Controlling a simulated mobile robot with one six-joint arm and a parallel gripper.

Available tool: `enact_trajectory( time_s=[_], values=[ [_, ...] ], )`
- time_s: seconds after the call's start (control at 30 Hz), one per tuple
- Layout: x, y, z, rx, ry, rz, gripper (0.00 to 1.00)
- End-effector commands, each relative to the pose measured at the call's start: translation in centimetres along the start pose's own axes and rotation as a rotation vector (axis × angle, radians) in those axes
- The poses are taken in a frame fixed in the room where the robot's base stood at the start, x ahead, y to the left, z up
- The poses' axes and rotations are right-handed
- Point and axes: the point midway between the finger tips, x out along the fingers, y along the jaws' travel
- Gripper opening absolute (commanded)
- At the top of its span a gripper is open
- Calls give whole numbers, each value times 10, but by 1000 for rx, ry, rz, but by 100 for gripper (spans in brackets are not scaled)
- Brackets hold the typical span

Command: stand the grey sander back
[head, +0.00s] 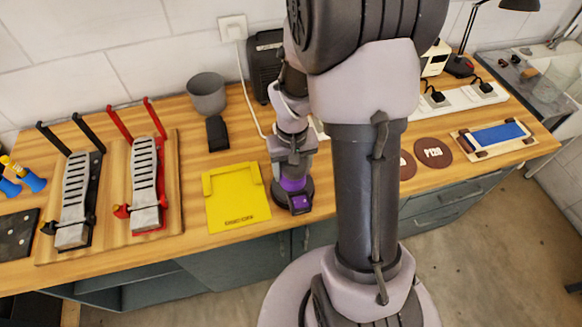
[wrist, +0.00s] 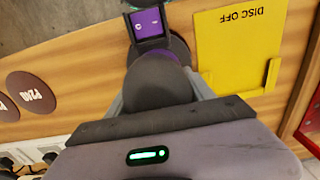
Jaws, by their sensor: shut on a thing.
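The sander (head: 292,184) has a dark grey body, a purple band and a purple switch block at its front. It is upright, close to the bench's front edge, just right of the yellow DISC OFF plate (head: 237,197). My gripper (head: 292,148) is shut on its grey upper body from above. The wrist view shows the sander (wrist: 157,80) between the fingers, with the purple switch (wrist: 147,23) beyond and the yellow plate (wrist: 238,45) beside it. I cannot tell whether its round base touches the bench.
A grey cup (head: 207,95) and a black block (head: 217,133) stand behind the plate. Slotted metal tools with black (head: 75,195) and red (head: 146,185) handles lie left. Brown discs (head: 433,152) and a blue block (head: 497,134) lie right. My arm hides part of the bench.

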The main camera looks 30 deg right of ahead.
Motion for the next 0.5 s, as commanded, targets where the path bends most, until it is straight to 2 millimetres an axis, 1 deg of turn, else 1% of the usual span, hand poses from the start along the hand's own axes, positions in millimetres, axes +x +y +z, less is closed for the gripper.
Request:
enact_trajectory(
  time_s=[0.33, 0.37, 0.5],
  values=[
    [11, 0, 0, 0, -1, 0, 5],
    [12, 0, 1, 0, -2, 0, 0],
    [14, 0, 2, 0, -6, 0, 0]
  ],
)
